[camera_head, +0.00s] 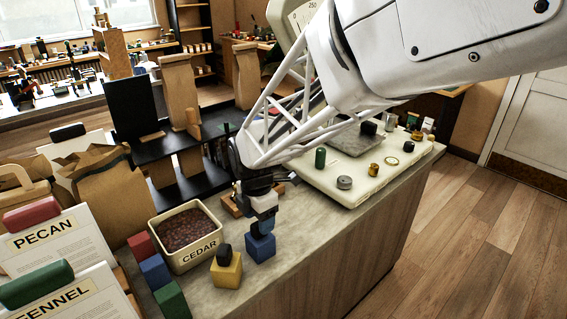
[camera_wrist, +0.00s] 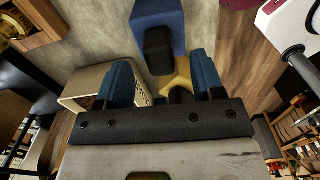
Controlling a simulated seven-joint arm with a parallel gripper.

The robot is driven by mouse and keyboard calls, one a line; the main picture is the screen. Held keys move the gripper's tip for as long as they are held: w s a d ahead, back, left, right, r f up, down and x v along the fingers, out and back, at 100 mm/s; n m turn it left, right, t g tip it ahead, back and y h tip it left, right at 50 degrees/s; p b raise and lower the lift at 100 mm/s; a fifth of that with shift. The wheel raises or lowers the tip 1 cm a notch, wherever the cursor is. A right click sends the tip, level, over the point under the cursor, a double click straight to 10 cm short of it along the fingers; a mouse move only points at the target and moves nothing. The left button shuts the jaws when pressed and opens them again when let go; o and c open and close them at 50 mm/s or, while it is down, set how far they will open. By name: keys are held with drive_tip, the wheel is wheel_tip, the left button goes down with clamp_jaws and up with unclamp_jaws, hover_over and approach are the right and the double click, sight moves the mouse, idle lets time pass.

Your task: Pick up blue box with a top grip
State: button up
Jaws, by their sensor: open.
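A blue box (camera_head: 260,248) with a dark knob on top stands on the grey counter, right of a yellow box (camera_head: 227,271). In the wrist view the blue box (camera_wrist: 172,18) is at the top centre, knob toward the camera. My gripper (camera_head: 262,215) is directly above it in the head view and partly hides its top. In the wrist view my gripper (camera_wrist: 162,80) is open, with blue pads on two separate fingers. Whether a fingertip touches the knob I cannot tell.
A bin labelled CEDAR (camera_head: 190,258) stands left of the blue box. Another blue block (camera_head: 155,271), a red block (camera_head: 141,246) and a green block (camera_head: 171,301) line the left. A pale tray (camera_head: 345,188) with small items is at the right. The counter's front edge is close.

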sight(260, 239)
drive_tip(key=shift+f, duration=1.15)
drive_tip(key=shift+c, duration=0.2)
clamp_jaws()
